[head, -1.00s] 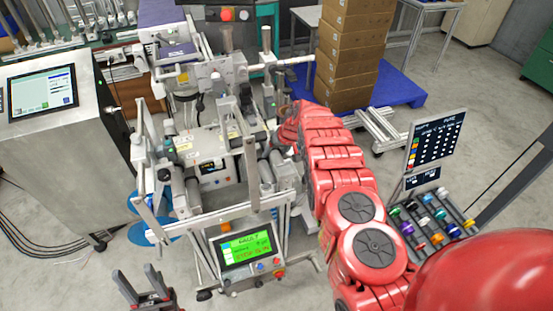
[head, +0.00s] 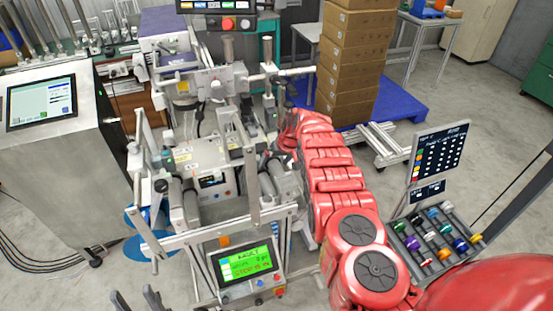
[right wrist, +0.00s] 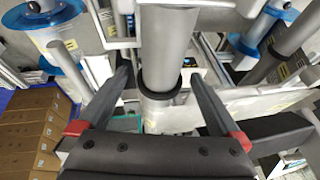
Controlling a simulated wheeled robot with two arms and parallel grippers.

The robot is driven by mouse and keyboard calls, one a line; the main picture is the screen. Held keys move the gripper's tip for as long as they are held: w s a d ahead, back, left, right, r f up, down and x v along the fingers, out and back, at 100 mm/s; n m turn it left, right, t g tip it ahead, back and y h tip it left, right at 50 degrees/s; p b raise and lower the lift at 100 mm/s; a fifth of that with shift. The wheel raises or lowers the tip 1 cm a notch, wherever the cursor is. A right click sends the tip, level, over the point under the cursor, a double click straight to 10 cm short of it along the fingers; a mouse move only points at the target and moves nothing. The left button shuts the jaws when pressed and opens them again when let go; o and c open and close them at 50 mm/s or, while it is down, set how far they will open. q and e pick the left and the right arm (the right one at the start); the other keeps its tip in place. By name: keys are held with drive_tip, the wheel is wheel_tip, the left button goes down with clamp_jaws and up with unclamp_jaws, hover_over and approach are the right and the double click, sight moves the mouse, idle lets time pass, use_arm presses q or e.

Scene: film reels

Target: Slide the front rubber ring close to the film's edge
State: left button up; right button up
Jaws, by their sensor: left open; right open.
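In the right wrist view a black rubber ring (right wrist: 160,86) sits around a grey roller (right wrist: 156,118). A wider grey section, perhaps the film (right wrist: 165,40), covers the roller just beyond the ring. I cannot tell whether the ring touches its edge. My right gripper (right wrist: 160,76) is open, with one finger on either side of the roller near the ring, apart from both. In the head view my red right arm reaches into the machine (head: 238,218), and its gripper is hard to make out there. My left gripper (head: 137,299) is open and empty at the bottom edge, partly cut off.
A control screen (head: 246,262) is on the machine's front. A grey cabinet (head: 55,160) stands at the left. Stacked boxes (head: 350,60) stand on a blue pallet (head: 403,92) behind. A rack of coloured rollers (head: 436,238) is at the right. Bars and rollers crowd my right gripper.

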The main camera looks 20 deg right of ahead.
drive_tip(key=shift+r, duration=0.15)
drive_tip(key=shift+s+d+r, duration=0.1)
drive_tip(key=shift+d+r, duration=0.15)
drive_tip(key=shift+r, duration=0.35)
drive_tip(key=shift+s+r+p, duration=0.2)
drive_tip(key=shift+r+p, duration=0.1)
drive_tip(key=shift+p, duration=0.05)
drive_tip(key=v, duration=0.3)
drive_tip(key=shift+s+r+b, duration=0.25)
drive_tip(key=shift+r+b, duration=0.05)
drive_tip(key=shift+b, duration=0.05)
drive_tip(key=p+v, duration=0.9)
drive_tip(key=v, duration=0.2)
drive_tip(key=shift+r+p, duration=0.2)
drive_tip(key=shift+p, duration=0.1)
drive_tip(key=shift+s+d, duration=0.1)
